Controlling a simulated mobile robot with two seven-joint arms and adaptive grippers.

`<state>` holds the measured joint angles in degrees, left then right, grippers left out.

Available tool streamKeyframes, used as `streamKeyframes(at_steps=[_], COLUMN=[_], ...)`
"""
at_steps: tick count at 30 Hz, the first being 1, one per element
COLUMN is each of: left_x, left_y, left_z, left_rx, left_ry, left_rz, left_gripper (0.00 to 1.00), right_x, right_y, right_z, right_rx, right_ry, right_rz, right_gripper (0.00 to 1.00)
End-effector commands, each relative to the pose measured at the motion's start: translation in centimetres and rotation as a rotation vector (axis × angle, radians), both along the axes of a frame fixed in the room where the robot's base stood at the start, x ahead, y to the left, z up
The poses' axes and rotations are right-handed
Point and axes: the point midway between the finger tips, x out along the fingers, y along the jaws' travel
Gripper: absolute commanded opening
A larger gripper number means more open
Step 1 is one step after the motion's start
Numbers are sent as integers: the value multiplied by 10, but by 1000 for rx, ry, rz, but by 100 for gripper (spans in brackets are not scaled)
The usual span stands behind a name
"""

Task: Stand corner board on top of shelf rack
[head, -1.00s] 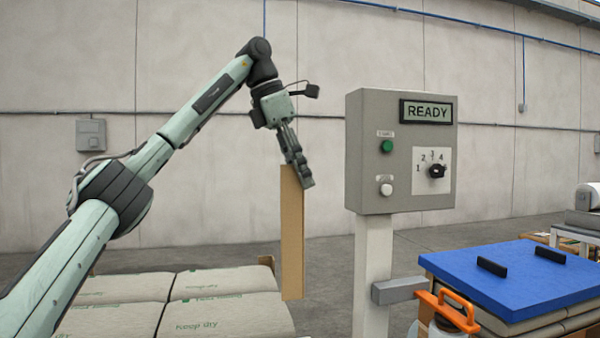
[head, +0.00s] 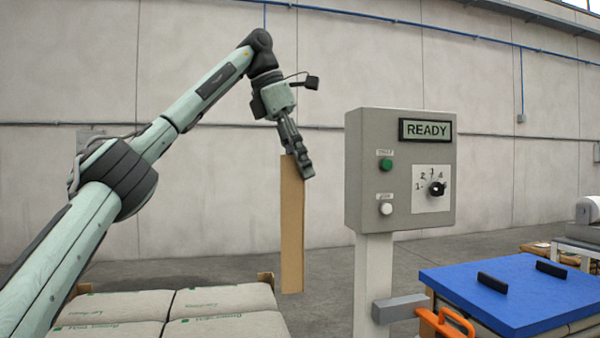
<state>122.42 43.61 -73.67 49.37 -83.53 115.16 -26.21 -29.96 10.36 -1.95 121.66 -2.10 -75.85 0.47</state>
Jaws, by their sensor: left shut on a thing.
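The corner board (head: 291,232) is a tall, narrow brown cardboard strip, hanging nearly upright in the middle of the head view. My left gripper (head: 297,160) is shut on its top end, pointing down. The board's lower end appears in front of the floor, just right of the stacked bags; I cannot tell its exact height. No shelf rack can be made out for certain. My right gripper is not in view.
A grey control box (head: 400,170) reading READY stands on a white post (head: 373,285) right of the board. Pale bags (head: 220,300) lie at lower left. A blue lid (head: 510,293) with black handles covers a stack at lower right, beside an orange handle (head: 445,325).

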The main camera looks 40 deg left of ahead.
Motion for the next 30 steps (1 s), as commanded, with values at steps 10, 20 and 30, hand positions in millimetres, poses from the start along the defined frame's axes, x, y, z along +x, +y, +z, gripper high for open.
streamKeyframes(at_steps=[10,20,30], left_x=[1,-1,-1], left_y=[-1,0,1], left_z=[22,37,37], left_rx=[1,0,0], left_ry=[1,-2,-2], left_rz=[-1,2,2], left_gripper=[8,8,8], right_x=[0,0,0], right_y=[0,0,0], right_z=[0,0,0], right_rx=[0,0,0], right_ry=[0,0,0], right_rz=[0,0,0], right_gripper=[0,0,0])
